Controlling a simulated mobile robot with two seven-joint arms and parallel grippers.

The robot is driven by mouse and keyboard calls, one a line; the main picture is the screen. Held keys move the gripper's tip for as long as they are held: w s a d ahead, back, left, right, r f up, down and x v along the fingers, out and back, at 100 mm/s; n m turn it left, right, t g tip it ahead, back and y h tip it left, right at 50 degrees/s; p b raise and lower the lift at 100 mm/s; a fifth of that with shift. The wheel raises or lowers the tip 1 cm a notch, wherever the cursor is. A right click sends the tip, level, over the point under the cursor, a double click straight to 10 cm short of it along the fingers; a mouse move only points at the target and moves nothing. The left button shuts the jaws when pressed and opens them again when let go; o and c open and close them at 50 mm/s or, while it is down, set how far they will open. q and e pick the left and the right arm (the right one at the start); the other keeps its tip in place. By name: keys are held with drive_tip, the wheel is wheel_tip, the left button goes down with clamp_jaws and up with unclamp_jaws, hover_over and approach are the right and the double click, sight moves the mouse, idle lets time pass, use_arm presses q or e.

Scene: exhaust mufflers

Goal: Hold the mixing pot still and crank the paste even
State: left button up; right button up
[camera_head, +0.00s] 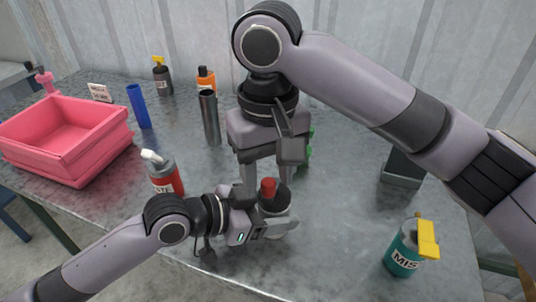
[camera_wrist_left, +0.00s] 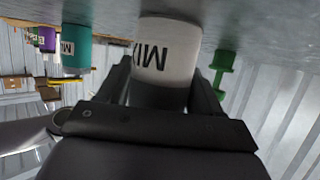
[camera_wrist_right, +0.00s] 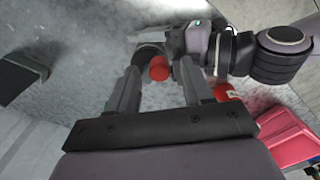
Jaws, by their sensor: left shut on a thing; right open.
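The mixing pot (camera_head: 281,229) stands on the table near its front edge, with a dark top and a red crank knob (camera_head: 268,187). In the left wrist view the white pot (camera_wrist_left: 166,52) with black lettering sits between the fingers. My left gripper (camera_head: 264,224) is shut on its side. My right gripper (camera_head: 262,178) points down over the pot, open. In the right wrist view the red knob (camera_wrist_right: 159,68) lies between and beyond the spread fingers; I cannot tell whether they touch it. The paste inside is hidden.
A teal pot (camera_head: 402,251) with a yellow handle stands at right, a dark block (camera_head: 403,168) behind it. A red bottle (camera_head: 165,175), grey cylinder (camera_head: 209,118), blue tube (camera_head: 138,106) and pink bin (camera_head: 62,138) are at left. A green item (camera_wrist_left: 222,66) stands behind the pot.

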wheel_tip(320, 180, up, 12)
idle(0.6)
idle(0.4)
use_arm(q)
drive_tip(key=o, duration=1.2)
drive_tip(key=shift+a, duration=0.1)
drive_tip(key=v, duration=1.2)
